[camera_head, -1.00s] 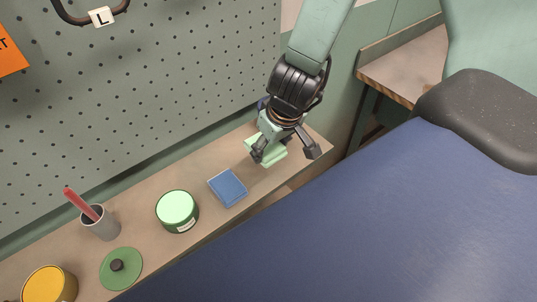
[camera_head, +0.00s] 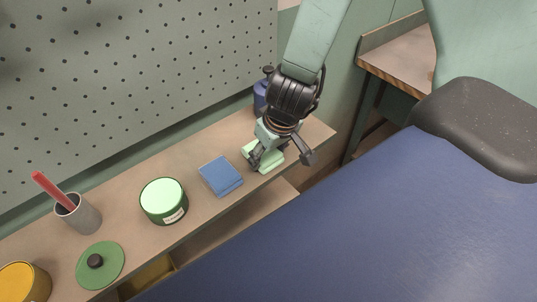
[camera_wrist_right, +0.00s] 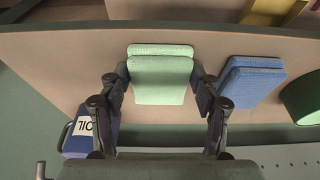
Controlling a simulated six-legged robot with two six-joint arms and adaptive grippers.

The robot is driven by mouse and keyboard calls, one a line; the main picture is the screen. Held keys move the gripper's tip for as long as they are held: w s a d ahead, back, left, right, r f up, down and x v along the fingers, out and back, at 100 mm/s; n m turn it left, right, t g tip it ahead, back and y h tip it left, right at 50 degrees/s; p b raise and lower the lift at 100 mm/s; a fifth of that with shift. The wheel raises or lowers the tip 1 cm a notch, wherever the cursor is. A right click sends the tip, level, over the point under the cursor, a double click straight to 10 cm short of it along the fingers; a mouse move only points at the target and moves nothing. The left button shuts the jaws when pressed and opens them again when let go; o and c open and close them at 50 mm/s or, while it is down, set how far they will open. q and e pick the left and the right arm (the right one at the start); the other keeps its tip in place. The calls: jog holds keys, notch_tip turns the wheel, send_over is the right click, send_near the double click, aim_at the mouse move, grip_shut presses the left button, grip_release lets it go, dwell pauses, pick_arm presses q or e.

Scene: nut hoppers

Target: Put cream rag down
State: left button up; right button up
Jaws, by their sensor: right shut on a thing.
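A folded pale green rag (camera_head: 268,160) is at the right end of the narrow wooden shelf (camera_head: 203,213); no cream-coloured rag shows. In the right wrist view the rag (camera_wrist_right: 160,78) shows as a folded stack between the two fingers. My right gripper (camera_head: 281,163) points down and is shut on this rag, low over the shelf. I cannot tell whether the rag touches the wood. My left gripper is in neither current view.
A folded blue cloth (camera_head: 221,176) lies just left of the rag. Further left are a green tin (camera_head: 163,201), a green lid (camera_head: 100,266), a grey cup (camera_head: 79,216) and a yellow tin (camera_head: 24,284). A blue oil can (camera_wrist_right: 78,137) stands behind, near the pegboard (camera_head: 150,80).

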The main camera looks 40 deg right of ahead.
jog(key=shift+s+a+f, duration=0.1)
jog(key=shift+s+a, duration=0.15)
jog(key=o, duration=1)
jog(key=shift+w+d+f, duration=0.1)
jog(key=shift+w+d, duration=0.15)
jog(key=shift+s+a, duration=0.1)
jog(key=shift+s+a, duration=0.1)
jog(key=shift+r+p, duration=0.3)
jog(key=shift+r, duration=0.4)
jog(key=shift+p+v, duration=4.5)
jog(key=shift+v, duration=1.25)
